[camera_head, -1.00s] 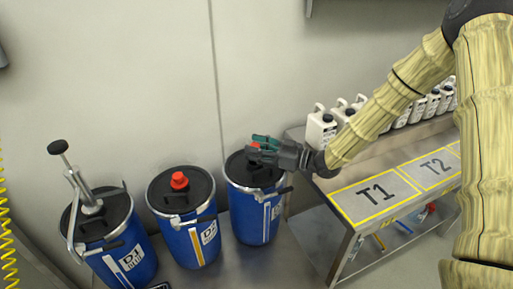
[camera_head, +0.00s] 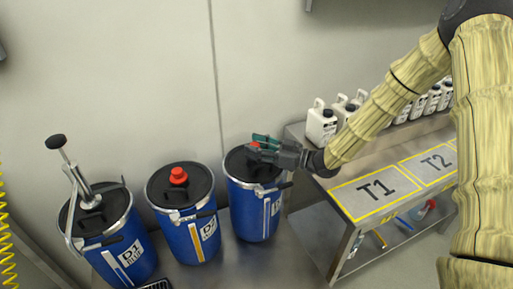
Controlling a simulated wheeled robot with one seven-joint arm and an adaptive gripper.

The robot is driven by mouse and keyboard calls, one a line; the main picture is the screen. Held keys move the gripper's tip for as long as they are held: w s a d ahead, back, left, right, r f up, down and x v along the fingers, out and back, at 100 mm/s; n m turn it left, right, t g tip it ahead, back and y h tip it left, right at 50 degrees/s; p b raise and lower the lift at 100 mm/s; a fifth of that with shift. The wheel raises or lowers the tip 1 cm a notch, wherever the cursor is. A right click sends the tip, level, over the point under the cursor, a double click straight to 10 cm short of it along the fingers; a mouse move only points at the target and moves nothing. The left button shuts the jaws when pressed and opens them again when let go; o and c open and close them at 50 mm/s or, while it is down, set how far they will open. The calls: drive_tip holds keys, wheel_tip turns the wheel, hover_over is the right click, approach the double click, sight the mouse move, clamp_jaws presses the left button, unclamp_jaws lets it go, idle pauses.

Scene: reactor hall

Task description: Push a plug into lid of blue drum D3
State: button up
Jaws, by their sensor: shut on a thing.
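Three blue drums with black lids stand in a row. The right drum (camera_head: 256,208) has no readable label from here; the others read D1 and D2, so I take it as D3. My gripper (camera_head: 259,146) is over its lid (camera_head: 236,163), coming from the right, with its fingers shut on a red plug (camera_head: 254,146). The plug's lower end and the lid opening are hidden, so I cannot tell how deep it sits.
The middle drum (camera_head: 190,236) has a red plug (camera_head: 178,175) on its lid. The left drum (camera_head: 134,262) carries a hand pump (camera_head: 88,194). A steel bench (camera_head: 345,178) marked T1 and T2 stands right, with several white jugs (camera_head: 321,125) along its back.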

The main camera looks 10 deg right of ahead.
drive_tip(key=shift+s+f, duration=0.35)
drive_tip(key=shift+f, duration=0.5)
idle(1.2)
drive_tip(key=o, duration=1)
drive_tip(key=shift+s+d, duration=0.1)
drive_tip(key=shift+d, duration=0.05)
drive_tip(key=r+v, duration=0.1)
drive_tip(key=v, duration=1)
drive_tip(key=shift+d, duration=0.3)
drive_tip(key=shift+r, duration=0.15)
